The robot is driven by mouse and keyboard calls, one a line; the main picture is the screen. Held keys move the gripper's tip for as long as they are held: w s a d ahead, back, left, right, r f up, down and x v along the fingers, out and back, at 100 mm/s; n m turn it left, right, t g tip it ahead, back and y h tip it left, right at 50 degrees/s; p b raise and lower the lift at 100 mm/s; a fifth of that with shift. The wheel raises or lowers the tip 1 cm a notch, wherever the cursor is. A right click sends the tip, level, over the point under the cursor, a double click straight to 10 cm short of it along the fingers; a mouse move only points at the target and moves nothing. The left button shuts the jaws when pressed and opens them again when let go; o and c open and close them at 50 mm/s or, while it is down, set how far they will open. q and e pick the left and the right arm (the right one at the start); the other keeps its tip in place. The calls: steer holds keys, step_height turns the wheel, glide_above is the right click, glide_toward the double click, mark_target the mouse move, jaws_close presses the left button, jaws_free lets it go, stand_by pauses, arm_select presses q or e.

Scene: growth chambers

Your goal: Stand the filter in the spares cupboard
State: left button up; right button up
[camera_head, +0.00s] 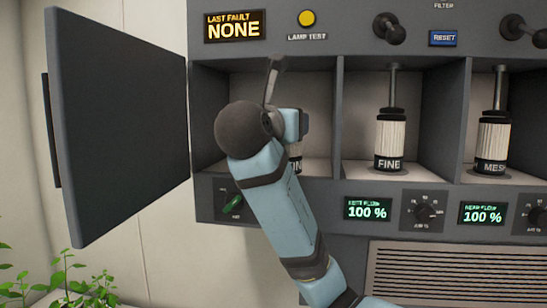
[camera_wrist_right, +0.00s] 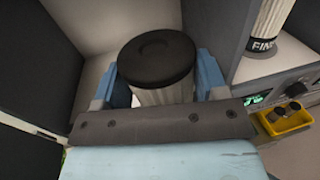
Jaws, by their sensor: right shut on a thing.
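My right gripper (camera_head: 298,125) is shut on a filter with a black cap and a white pleated body (camera_wrist_right: 160,60). In the head view, the arm and gripper hide most of the filter, and only part of its lower body and lettering (camera_head: 296,162) shows. The filter is inside the left compartment (camera_head: 222,95) of the grey cabinet, whose door (camera_head: 120,125) stands open to the left. I take this compartment for the spares cupboard, but see no label on it. I cannot tell whether the filter's base touches the floor. My left gripper is not in view.
A filter marked FINE (camera_head: 390,135) stands in the middle compartment, and another (camera_head: 493,140) stands in the right one, each under a rod. Upright partitions separate the compartments. A yellow bin (camera_wrist_right: 287,124) shows low at right in the wrist view. Plants (camera_head: 75,285) grow at lower left.

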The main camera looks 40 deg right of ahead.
steer(key=w+d+p, duration=0.1)
steer(key=w, duration=0.4)
steer(key=w+d+f+p, duration=0.1)
steer(key=w+d+p, duration=0.1)
steer(key=w, duration=0.4)
steer(key=w+d+p, duration=0.2)
steer(key=w, duration=0.3)
steer(key=shift+w+d+f, duration=0.2)
steer(key=shift+w, duration=0.2)
steer(key=shift+f, duration=0.15)
steer(key=o, duration=1.1)
